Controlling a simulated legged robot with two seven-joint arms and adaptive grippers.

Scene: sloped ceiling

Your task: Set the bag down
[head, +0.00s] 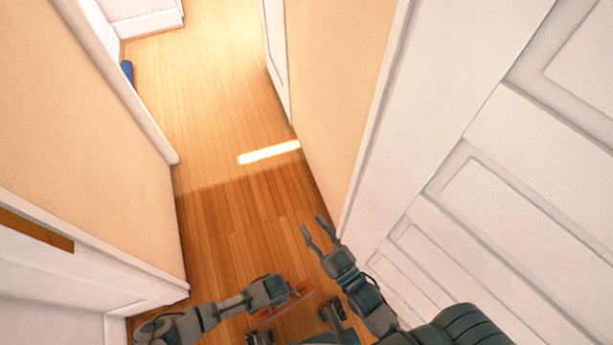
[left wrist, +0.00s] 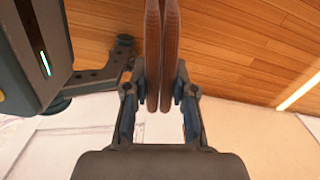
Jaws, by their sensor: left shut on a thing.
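The bag shows in the left wrist view as two long brown straps (left wrist: 153,50) that run side by side between the fingers of my left gripper (left wrist: 160,92). My left gripper is shut on these straps. In the head view my left gripper (head: 299,292) is low in the middle, with a thin reddish-brown part of the bag (head: 277,310) beside it. The rest of the bag is hidden or out of view. My right gripper (head: 319,235) is to the right of it, empty, with its two fingers apart.
A narrow passage with a wooden floor (head: 225,110) runs ahead between cream walls. A white panelled door or wall (head: 480,210) is close on the right. A white door (head: 50,270) is at lower left. A small blue object (head: 127,72) is by the far left wall. Floor ahead is clear.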

